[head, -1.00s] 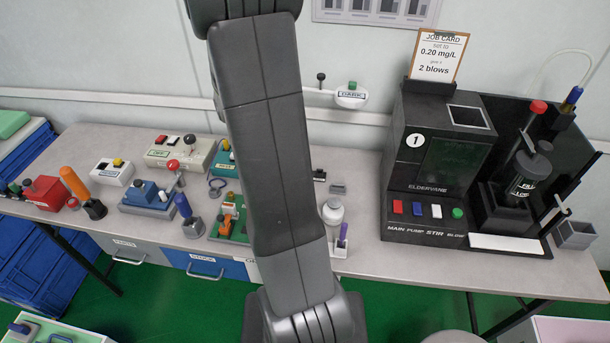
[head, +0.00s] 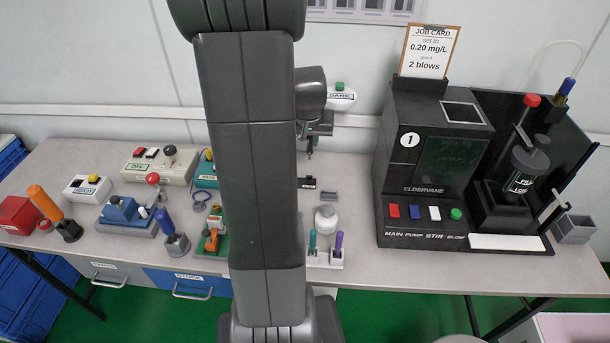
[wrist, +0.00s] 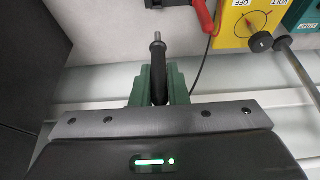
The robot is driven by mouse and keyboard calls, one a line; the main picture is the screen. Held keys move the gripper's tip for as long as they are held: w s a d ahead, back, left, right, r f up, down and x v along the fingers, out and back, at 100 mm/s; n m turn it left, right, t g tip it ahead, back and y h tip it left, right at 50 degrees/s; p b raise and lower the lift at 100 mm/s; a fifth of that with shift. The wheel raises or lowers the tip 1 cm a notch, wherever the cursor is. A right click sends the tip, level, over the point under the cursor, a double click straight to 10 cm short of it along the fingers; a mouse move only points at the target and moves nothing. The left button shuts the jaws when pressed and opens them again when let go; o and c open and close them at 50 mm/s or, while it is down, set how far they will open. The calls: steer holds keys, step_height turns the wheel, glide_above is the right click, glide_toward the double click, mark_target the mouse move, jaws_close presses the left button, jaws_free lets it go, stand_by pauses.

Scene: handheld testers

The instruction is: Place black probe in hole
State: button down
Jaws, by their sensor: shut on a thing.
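The black probe (wrist: 158,72) with a thin metal tip shows in the wrist view. It is between the green fingers of my gripper (wrist: 158,92), which is shut on it, with the tip pointing away past the fingers. In the head view my gripper (head: 309,150) shows only partly, just right of my arm, near the back of the bench; the probe is too small to make out there. I cannot make out the hole in either view.
In the wrist view a yellow volt box (wrist: 246,24) and a red probe (wrist: 203,16) lie beyond, right of the black probe, with a black cable. A black tester (head: 435,160) stands on the bench at right. Several small devices fill the left.

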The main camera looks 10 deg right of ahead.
step_height(320, 180, down, 9)
steer(key=shift+r+b, duration=0.1)
steer(key=shift+b, duration=0.25)
steer(key=shift+f, duration=0.2)
steer(key=c, duration=1.4)
jaws_free()
steer(key=shift+r, duration=0.1)
steer(key=shift+r, duration=0.35)
steer(key=p+v, duration=0.1)
steer(key=v, duration=1)
steer(key=shift+r, duration=0.3)
steer(key=shift+s, duration=0.15)
